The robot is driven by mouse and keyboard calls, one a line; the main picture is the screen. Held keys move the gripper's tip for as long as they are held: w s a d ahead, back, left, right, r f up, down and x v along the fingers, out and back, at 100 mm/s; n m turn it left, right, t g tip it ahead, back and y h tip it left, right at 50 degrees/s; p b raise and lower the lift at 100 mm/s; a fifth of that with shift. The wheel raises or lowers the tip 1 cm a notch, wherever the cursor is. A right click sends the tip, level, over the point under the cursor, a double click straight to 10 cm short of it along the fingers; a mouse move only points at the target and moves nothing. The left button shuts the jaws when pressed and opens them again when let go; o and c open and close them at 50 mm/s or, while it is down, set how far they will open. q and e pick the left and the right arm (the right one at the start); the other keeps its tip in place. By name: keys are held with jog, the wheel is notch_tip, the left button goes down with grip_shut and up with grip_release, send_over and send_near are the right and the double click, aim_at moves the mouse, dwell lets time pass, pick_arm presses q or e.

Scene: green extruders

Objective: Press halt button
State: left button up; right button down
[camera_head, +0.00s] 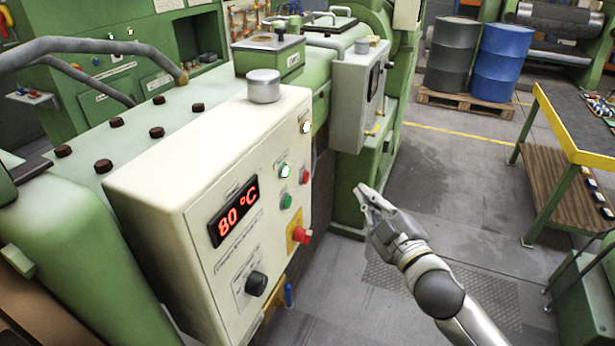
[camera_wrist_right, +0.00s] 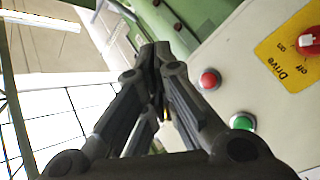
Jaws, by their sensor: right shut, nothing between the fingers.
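The cream control panel (camera_head: 180,190) carries a red push button (camera_head: 304,176), which fits the halt button, though no label is readable. Beside it are a green button (camera_head: 286,201) and a lit whitish button (camera_head: 285,170). My right gripper (camera_head: 366,192) is to the right of the panel, apart from it, shut and empty. In the right wrist view my shut fingers (camera_wrist_right: 156,52) point past the red button (camera_wrist_right: 208,79) and green button (camera_wrist_right: 243,121), touching neither. My left gripper is not in view.
A red Drive off/on switch on a yellow plate (camera_wrist_right: 283,45) sits near the buttons. The panel has an 80 °C display (camera_head: 234,211) and a black knob (camera_head: 256,284). A grey box (camera_head: 352,100) juts out behind. A workbench (camera_head: 575,140) stands right; the floor between is clear.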

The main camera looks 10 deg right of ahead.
aim_at(306, 178)
jog(key=shift+w+a, duration=0.1)
jog(key=w+a, duration=0.5)
jog(key=a, duration=0.2)
jog(key=shift+a, duration=0.15)
dwell(1.5)
jog(key=shift+w+a, duration=0.15)
jog(key=shift+a, duration=0.15)
jog(key=shift+w+a, duration=0.2)
jog(key=shift+a, duration=0.1)
dwell(0.8)
jog(key=shift+d, duration=0.15)
jog(key=shift+s+d, duration=0.45)
jog(key=shift+d, duration=0.05)
